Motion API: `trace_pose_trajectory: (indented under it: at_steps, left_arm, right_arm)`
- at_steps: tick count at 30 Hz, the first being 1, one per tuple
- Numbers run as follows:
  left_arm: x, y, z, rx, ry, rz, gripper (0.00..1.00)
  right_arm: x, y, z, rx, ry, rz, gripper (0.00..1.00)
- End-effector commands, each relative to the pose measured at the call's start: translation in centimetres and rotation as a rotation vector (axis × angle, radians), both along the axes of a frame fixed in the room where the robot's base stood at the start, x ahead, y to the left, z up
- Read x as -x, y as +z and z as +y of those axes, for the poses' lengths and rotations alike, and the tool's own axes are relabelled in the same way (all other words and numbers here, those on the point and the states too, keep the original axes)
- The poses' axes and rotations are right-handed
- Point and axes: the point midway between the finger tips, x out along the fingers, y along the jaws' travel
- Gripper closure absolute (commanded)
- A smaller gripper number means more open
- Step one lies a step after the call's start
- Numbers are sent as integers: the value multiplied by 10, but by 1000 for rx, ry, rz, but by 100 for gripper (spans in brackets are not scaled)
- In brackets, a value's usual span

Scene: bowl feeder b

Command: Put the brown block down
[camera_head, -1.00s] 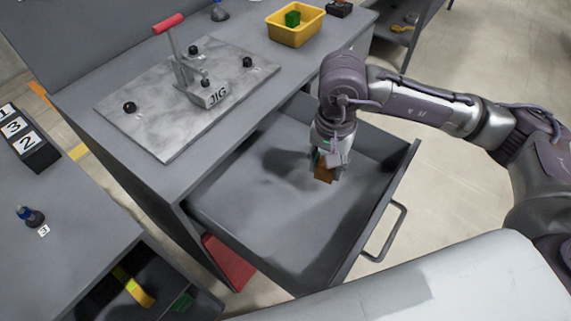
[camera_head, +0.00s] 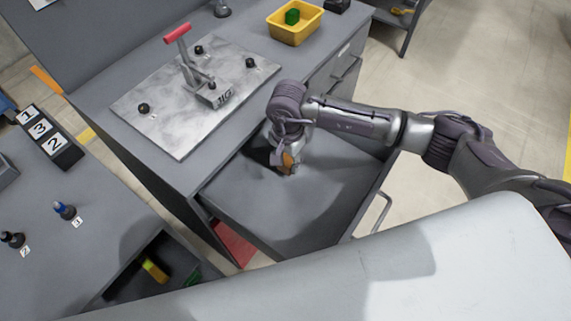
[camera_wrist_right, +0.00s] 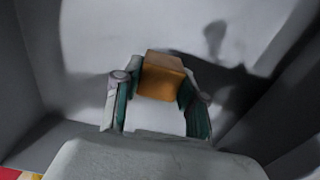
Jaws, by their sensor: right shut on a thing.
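The brown block (camera_head: 288,162) is in my right gripper (camera_head: 284,160), over the open grey drawer (camera_head: 325,205) near its left side. In the right wrist view the block (camera_wrist_right: 161,76) sits between the two fingers of the right gripper (camera_wrist_right: 160,88), which are shut on it. The drawer floor (camera_wrist_right: 105,35) shows beyond it. I cannot tell whether the block touches the floor. My left gripper is not in view.
The jig plate (camera_head: 165,115) with a red-handled clamp (camera_head: 178,33) lies on the bench above the drawer. A yellow bin (camera_head: 294,30) holds a green block (camera_head: 292,16). Another open drawer (camera_head: 150,290) is at the lower left. The right part of the drawer floor is clear.

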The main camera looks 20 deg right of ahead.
Motion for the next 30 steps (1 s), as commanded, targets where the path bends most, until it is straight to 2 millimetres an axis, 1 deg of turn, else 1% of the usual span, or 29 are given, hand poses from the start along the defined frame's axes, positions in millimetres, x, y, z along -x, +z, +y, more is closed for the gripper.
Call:
trace_pose_trajectory:
  at_steps: [4,9,12,20,24,25,29,30]
  left_arm:
    - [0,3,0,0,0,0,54]
    - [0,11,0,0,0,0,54]
    - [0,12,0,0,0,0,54]
    - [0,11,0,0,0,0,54]
    - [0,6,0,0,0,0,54]
    - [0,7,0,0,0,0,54]
    - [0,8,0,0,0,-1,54]
    - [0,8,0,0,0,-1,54]
  right_arm:
    - [-5,-8,4,1,0,2,99]
    - [-4,-32,4,0,-1,4,99]
    - [-5,-41,4,0,1,0,99]
    - [-5,-44,3,0,1,-1,99]
    - [-5,-48,3,0,1,-1,99]
    - [-5,-47,3,0,1,-1,56]
    - [-5,-46,3,1,1,-1,34]
    - [-5,-46,3,1,1,-1,34]
